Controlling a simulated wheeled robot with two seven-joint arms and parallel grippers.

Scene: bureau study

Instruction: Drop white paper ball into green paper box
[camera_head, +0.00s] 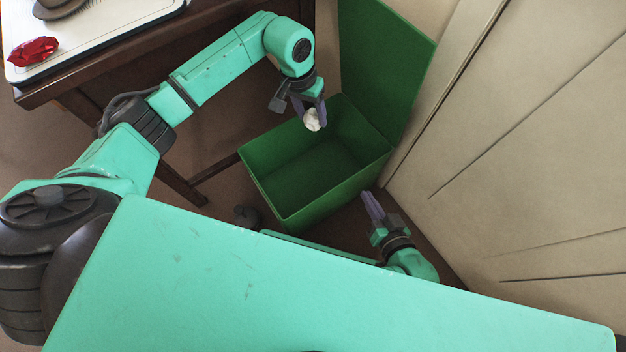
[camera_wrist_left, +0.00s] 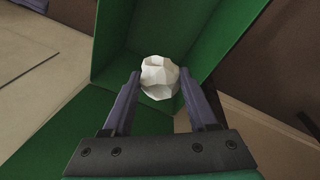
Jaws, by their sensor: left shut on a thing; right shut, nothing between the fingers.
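The white paper ball (camera_head: 312,120) is between the fingers of my left gripper (camera_head: 310,112), which is shut on it. The ball also shows in the left wrist view (camera_wrist_left: 159,77), at the fingertips. The green paper box (camera_head: 270,190) stands on the floor with its lid raised at the back. In the head view the ball appears over the back part of the box's opening, and the box floor in sight looks empty. My right gripper (camera_head: 372,207) is shut and empty, low beside the front right corner of the box.
A dark wooden desk (camera_head: 215,85) stands at the upper left. On it are a white board (camera_head: 110,32), a red faceted object (camera_head: 33,51) and a grey hat-like object (camera_head: 60,8). A pale panelled wall or door (camera_head: 520,150) closes off the right side.

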